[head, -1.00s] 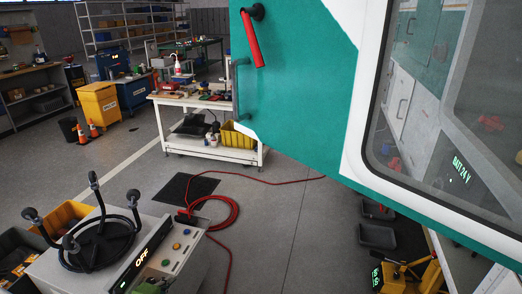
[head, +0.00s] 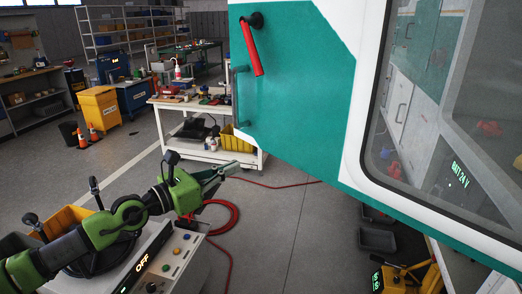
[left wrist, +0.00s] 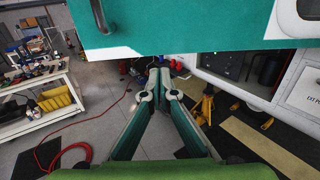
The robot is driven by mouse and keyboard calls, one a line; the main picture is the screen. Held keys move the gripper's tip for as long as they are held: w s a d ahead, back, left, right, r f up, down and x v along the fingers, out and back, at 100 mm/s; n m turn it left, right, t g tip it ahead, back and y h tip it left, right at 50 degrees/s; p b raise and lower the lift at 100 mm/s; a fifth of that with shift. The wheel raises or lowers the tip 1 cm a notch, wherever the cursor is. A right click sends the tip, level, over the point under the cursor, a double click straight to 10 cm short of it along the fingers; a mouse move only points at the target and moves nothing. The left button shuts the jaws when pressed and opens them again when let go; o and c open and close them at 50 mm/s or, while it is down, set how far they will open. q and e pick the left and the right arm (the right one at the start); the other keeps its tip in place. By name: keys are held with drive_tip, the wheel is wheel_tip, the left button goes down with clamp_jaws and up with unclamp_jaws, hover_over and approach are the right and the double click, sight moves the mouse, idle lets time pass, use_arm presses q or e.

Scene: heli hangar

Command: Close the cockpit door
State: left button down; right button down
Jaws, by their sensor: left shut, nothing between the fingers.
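The cockpit door (head: 300,90) is a teal and white panel with a large window, standing open across the right half of the head view. A red handle (head: 252,47) hangs on its teal part, with a teal grab bar (head: 240,97) at its left edge. The door's lower part crosses the top of the left wrist view (left wrist: 180,28). My left gripper (head: 234,167) is shut and empty, below and left of the door's lower edge, apart from it. Its fingertips meet in the left wrist view (left wrist: 158,70). My right gripper is out of view.
A white workbench (head: 205,145) with tools stands behind the door's left edge. A grey console reading OFF (head: 165,260) is under my left arm. A red hose (head: 235,215) lies on the floor. Yellow stands (left wrist: 205,105) show in the left wrist view.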

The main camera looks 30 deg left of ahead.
sight(269, 151)
use_arm(q)
drive_tip(key=p+x, duration=0.4)
drive_tip(key=x, duration=0.5)
drive_tip(key=shift+w+r, duration=0.1)
drive_tip(key=shift+w, duration=0.1)
drive_tip(key=shift+w+d+p, duration=0.15)
drive_tip(key=shift+w+p, duration=0.2)
drive_tip(key=shift+w, duration=0.35)
